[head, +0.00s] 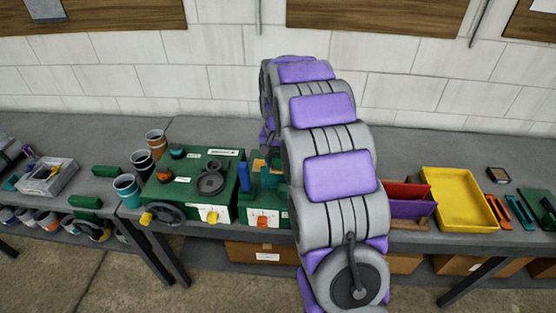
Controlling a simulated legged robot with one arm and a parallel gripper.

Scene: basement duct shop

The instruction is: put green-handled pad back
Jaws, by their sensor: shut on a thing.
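My grey and purple arm rises through the middle of the head view, arches over the bench and bends down at its far end. My gripper is hidden behind the arm, so its fingers and anything between them do not show. I cannot make out a green-handled pad for certain. Small teal and orange parts show just left of the arm, by a blue upright piece (243,177), too small to identify. Dark green blocks lie on the left bench, one at the back (105,171) and one nearer the front (86,201).
A green machine (192,187) with knobs stands left of my arm, beside several cups, including a teal cup (127,190). Right of the arm are red and purple bins (408,208), a yellow tray (460,198) and small tools. A white block wall stands behind the bench.

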